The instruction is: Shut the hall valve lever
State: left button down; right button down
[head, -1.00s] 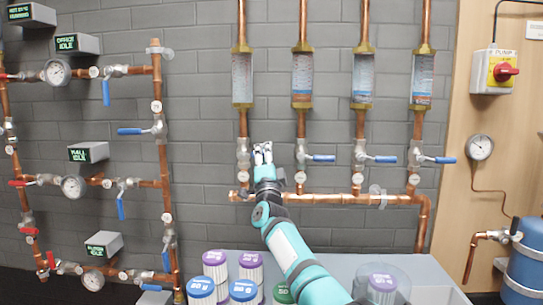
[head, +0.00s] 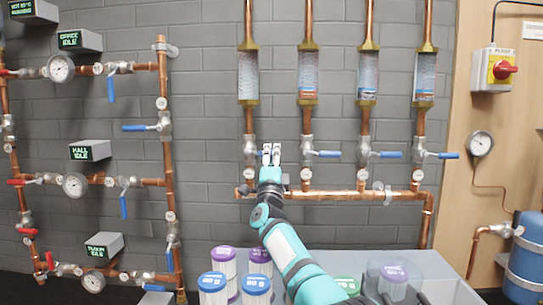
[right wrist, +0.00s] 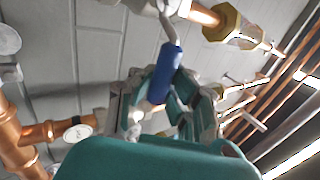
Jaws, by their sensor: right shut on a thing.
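A grey box labelled HALL IDLE (head: 90,151) hangs on the left pipework. Below it a blue valve lever (head: 123,207) hangs down. My right gripper (head: 271,154) is beside the leftmost valve (head: 249,151) under the glass flow tubes. In the right wrist view its fingers (right wrist: 160,92) are shut around a blue lever handle (right wrist: 166,72) that runs out from a metal valve body. The fingers cover this lever in the head view. No readable label tells which circuit it serves. My left gripper is out of view.
Three more blue levers (head: 325,154) point right along the same row. The copper manifold (head: 345,196) runs just below my gripper. Several white canisters (head: 225,262) stand on the grey bench below. A red pump switch (head: 505,70) is at the right.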

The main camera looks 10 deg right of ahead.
jog(key=shift+w+f, duration=0.1)
jog(key=shift+f, duration=0.55)
jog(key=c, duration=1.2)
grip_release()
jog(key=shift+s+r, duration=0.25)
jog(key=shift+r, duration=0.15)
jog(key=shift+r, duration=0.1)
